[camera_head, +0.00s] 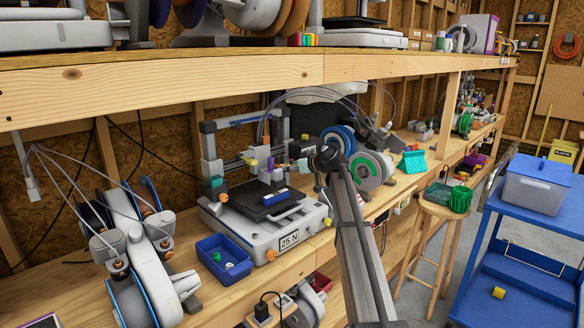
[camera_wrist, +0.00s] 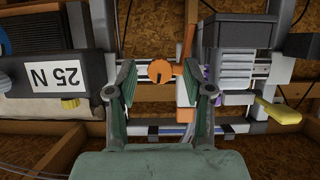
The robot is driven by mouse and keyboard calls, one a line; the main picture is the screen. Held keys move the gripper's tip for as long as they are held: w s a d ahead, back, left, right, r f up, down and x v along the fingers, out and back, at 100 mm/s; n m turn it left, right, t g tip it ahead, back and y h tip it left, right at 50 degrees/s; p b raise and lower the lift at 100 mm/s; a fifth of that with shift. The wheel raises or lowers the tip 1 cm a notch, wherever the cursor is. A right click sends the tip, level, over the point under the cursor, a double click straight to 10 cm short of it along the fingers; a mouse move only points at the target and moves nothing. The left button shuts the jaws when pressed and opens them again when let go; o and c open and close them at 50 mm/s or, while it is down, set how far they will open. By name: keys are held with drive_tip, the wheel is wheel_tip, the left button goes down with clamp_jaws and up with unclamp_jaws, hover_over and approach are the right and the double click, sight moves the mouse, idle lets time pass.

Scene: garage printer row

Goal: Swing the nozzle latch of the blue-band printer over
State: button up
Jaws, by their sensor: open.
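A white and grey printer (camera_head: 262,232) labelled 25 N stands on the workbench. A blue block (camera_head: 275,197) shows at the front of its dark bed; I cannot tell whether this is the blue band. Its print head (camera_head: 262,158) has yellow and purple parts and hangs on the gantry. My gripper (camera_head: 312,160) is at the right of the head. In the wrist view my gripper (camera_wrist: 160,88) is open, with a round orange knob (camera_wrist: 160,72) seen between its fingers. An orange bar (camera_wrist: 187,68) is beside the knob, and a yellow lever (camera_wrist: 278,113) is further right. I cannot tell whether the fingers touch anything.
A blue bin (camera_head: 224,258) stands left of the printer's front. Filament spools (camera_head: 372,170) stand behind my arm at right. A wooden shelf (camera_head: 170,82) runs overhead. A stool (camera_head: 440,210) and a blue cart (camera_head: 525,225) stand on the right.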

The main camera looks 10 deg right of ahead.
clamp_jaws()
drive_tip(key=shift+d, duration=0.1)
drive_tip(key=f+m+y+b, duration=0.1)
drive_tip(key=m, duration=0.1)
drive_tip(key=w+d+f+m+g+y+b, duration=0.1)
drive_tip(key=f+m+y+b, duration=0.1)
drive_tip(key=m, duration=0.1)
drive_tip(key=d+f+m+g+y+b, duration=0.1)
drive_tip(key=f+m+b, duration=0.1)
drive_tip(key=shift+w+d+f+m+y, duration=0.1)
drive_tip(key=shift+w+f+m+y, duration=0.1)
drive_tip(key=shift+w+m+y, duration=0.15)
drive_tip(key=shift+s+f+m+y+b, duration=0.1)
drive_tip(key=shift+f+m+y+b, duration=0.5)
drive_tip(key=shift+m, duration=0.45)
drive_tip(key=shift+f, duration=0.1)
